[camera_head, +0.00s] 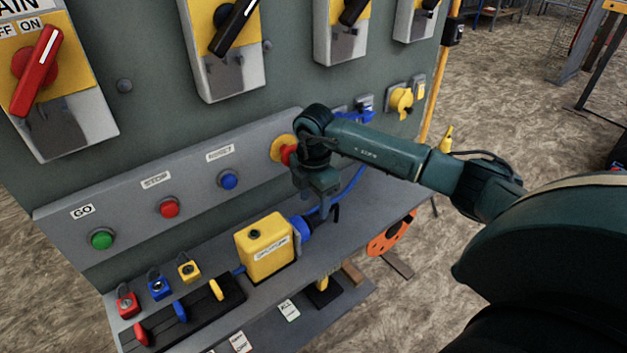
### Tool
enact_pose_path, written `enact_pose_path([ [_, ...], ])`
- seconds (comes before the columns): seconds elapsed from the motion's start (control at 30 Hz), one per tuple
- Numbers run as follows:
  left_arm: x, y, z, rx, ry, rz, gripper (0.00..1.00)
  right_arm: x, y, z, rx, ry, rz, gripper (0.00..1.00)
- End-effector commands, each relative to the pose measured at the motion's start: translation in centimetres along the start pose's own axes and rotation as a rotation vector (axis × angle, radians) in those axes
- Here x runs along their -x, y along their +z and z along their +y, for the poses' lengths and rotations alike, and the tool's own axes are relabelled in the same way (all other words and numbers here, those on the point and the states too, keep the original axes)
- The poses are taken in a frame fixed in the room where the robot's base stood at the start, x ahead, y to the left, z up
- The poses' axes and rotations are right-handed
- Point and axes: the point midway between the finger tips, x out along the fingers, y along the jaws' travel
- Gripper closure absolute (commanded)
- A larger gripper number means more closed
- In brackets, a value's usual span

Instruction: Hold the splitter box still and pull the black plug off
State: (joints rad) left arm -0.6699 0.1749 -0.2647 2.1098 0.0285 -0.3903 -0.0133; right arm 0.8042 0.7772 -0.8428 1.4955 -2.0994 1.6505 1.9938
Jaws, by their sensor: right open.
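The yellow splitter box (264,249) with a white label sits on the grey shelf. A small dark round part (254,233) is on its top. A blue connector (303,228) is at its right side, with a blue cable (352,184) rising behind my gripper. My right gripper (323,210) is open, pointing down just above and right of the blue connector. I cannot tell whether it touches the connector or cable. A small black piece shows by the fingers; I cannot tell if it is the black plug or a fingertip. My left gripper is not in view.
Green (102,239), red (169,207) and blue (229,180) buttons line the sloped panel behind the shelf. Small red, blue and yellow padlock-like blocks (158,287) stand left of the box. An orange disc (391,233) hangs at the shelf's right edge.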

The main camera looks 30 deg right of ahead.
Motion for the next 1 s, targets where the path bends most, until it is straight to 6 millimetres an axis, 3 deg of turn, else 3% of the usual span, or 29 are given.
enact_pose_path([
  [0.2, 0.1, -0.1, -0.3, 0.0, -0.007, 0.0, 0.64, -3.7, -0.1, -0.1, 0.001, -0.002, 0.001, 0.46],
  [0.4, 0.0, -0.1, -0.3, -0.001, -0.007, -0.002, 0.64, -5.5, -0.1, 0.0, 0.001, -0.001, 0.002, 0.46],
  [0.73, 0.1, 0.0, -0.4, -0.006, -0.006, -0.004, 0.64, -5.8, -0.1, 0.0, 0.001, 0.0, 0.001, 0.46],
  [1.0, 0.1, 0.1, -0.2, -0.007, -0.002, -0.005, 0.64, -5.7, -0.1, 0.0, 0.002, 0.0, 0.001, 0.68],
])
